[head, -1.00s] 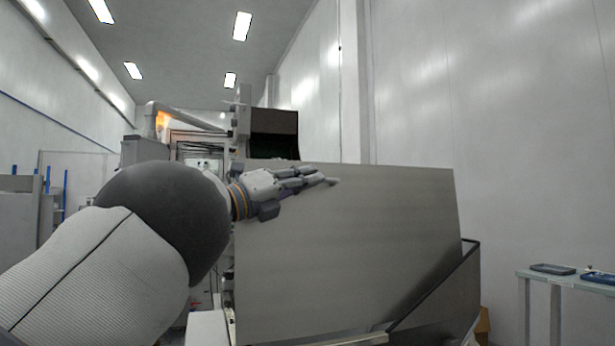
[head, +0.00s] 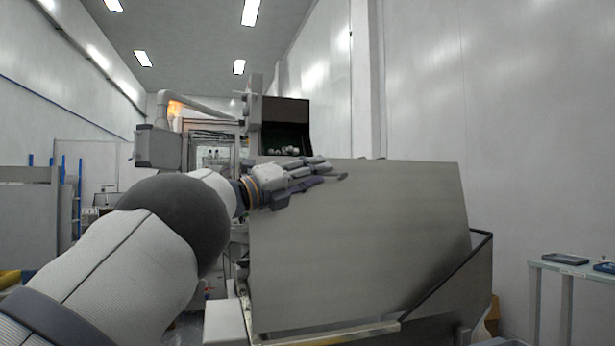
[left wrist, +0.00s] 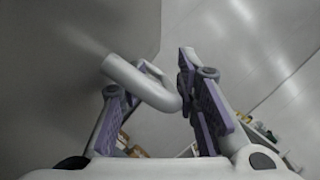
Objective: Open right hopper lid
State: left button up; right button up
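The hopper lid (head: 360,245) is a large, plain grey metal panel filling the middle of the head view. It stands steeply, its upper right corner apart from the hopper's dark rim (head: 483,240). My left gripper (head: 330,168) is at the lid's upper left edge. In the left wrist view, a pale bent tubular handle (left wrist: 140,82) lies between the spread, purple-padded fingers of the left gripper (left wrist: 166,62). The fingers look open around it; its end is close to the right finger, contact unclear. My right gripper is not in view.
A side table (head: 575,268) with trays stands at the right. A machine with a dark open box (head: 286,112) stands behind the lid. A grey wall is close on the right. My left arm covers much of the lower left.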

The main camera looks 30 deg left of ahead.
pick_arm(q)
jog(key=v, duration=1.1)
jog(key=shift+s+a, duration=0.15)
jog(key=shift+s, duration=0.2)
jog(key=shift+f, duration=0.1)
jog(key=shift+s+a, duration=0.1)
jog(key=p+v, duration=0.3)
jog(key=v, duration=1)
jog(key=shift+a+f, duration=0.25)
jog(key=shift+f, duration=0.15)
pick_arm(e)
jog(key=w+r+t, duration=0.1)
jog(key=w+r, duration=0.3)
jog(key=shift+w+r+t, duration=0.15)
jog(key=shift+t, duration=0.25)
pick_arm(q)
jog(key=shift+s, duration=0.1)
jog(key=shift+p, duration=0.45)
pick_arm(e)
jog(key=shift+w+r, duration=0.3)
